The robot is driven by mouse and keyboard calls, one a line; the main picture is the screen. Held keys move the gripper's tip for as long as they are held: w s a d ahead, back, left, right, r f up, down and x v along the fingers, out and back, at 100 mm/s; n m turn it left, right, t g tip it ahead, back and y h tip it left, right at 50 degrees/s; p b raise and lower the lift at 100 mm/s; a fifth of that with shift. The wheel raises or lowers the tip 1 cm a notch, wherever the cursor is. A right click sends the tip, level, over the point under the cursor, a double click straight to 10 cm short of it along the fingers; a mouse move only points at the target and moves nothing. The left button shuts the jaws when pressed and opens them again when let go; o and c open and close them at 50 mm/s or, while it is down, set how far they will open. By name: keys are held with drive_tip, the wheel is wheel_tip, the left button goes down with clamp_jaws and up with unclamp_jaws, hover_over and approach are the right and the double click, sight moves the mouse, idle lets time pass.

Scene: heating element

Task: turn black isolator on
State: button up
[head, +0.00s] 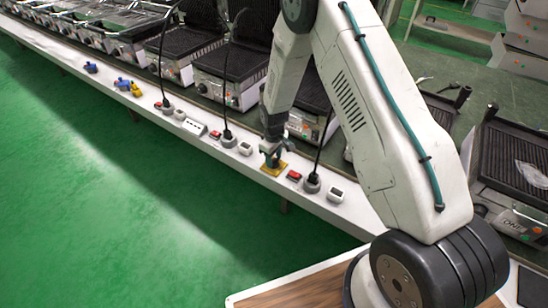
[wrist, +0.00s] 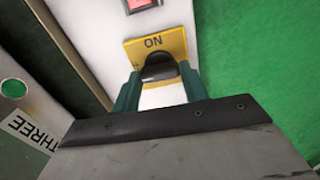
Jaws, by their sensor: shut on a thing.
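The black isolator is a black knob (wrist: 158,72) on a yellow plate (wrist: 134,47) marked ON, seen in the wrist view at the upper middle. My gripper (wrist: 160,88) has its two green fingers on either side of the knob and is shut on it. The lower part of the plate is hidden by the knob and fingers. In the head view, the yellow plate (head: 280,171) lies on the white ledge below my gripper (head: 272,160); the knob is hidden there.
The white ledge (head: 235,162) carries red switches (head: 294,176), black plugs with cables (head: 312,183) and white sockets (head: 335,195) close to my gripper. Black-topped grills (head: 232,75) stand behind it. Blue and yellow objects (head: 128,86) lie farther left. Green floor (head: 120,190) is open in front.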

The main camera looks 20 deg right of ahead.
drive_tip(key=m, duration=0.8)
drive_tip(key=shift+m, duration=0.4)
drive_tip(key=m, duration=0.4)
drive_tip(key=shift+m, duration=2.3)
drive_tip(key=o, duration=1)
